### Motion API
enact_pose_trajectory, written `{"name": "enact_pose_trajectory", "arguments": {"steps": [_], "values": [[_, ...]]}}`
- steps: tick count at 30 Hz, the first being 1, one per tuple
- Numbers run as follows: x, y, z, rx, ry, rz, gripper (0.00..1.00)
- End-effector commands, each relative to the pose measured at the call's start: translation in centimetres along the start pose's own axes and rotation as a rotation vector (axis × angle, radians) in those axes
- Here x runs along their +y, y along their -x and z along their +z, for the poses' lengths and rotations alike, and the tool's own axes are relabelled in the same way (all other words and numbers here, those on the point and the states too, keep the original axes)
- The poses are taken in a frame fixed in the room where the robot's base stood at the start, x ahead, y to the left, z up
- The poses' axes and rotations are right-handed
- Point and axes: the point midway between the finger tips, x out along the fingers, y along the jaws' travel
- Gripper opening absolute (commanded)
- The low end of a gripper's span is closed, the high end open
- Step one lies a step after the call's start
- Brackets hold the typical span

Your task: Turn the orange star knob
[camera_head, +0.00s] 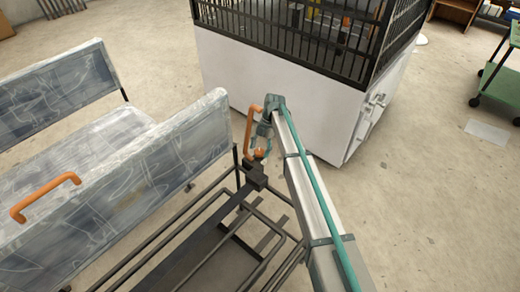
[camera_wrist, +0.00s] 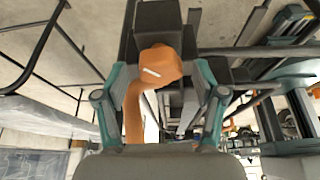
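The orange star knob (camera_head: 260,153) sits on a dark bracket at the end of the metal frame, just below my gripper (camera_head: 264,138) in the head view. In the wrist view the knob (camera_wrist: 160,66) is a rounded orange piece with a white mark. My gripper's teal fingers (camera_wrist: 160,98) stand apart on its left and right, with the knob in line with the gap. I cannot tell whether either finger touches it. An upright orange handle (camera_head: 249,130) stands close to the left of my gripper; its exact clearance is unclear.
The dark tubular frame (camera_head: 205,225) lies below and left. A plastic-wrapped seat (camera_head: 120,180) with another orange handle (camera_head: 45,195) stands at left. A white box with a black cage (camera_head: 265,80) stands behind. A green cart (camera_head: 500,80) is at far right.

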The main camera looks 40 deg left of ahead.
Motion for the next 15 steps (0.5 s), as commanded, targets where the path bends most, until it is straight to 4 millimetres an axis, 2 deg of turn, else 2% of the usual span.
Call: {"name": "enact_pose_trajectory", "arguments": {"steps": [8,11,15], "values": [[0.0,0.4,0.0,0.000,0.000,0.001,0.70],[0.1,1.2,0.0,-0.001,0.000,0.001,0.70],[0.1,3.4,0.1,-0.001,-0.001,0.002,0.70]]}}
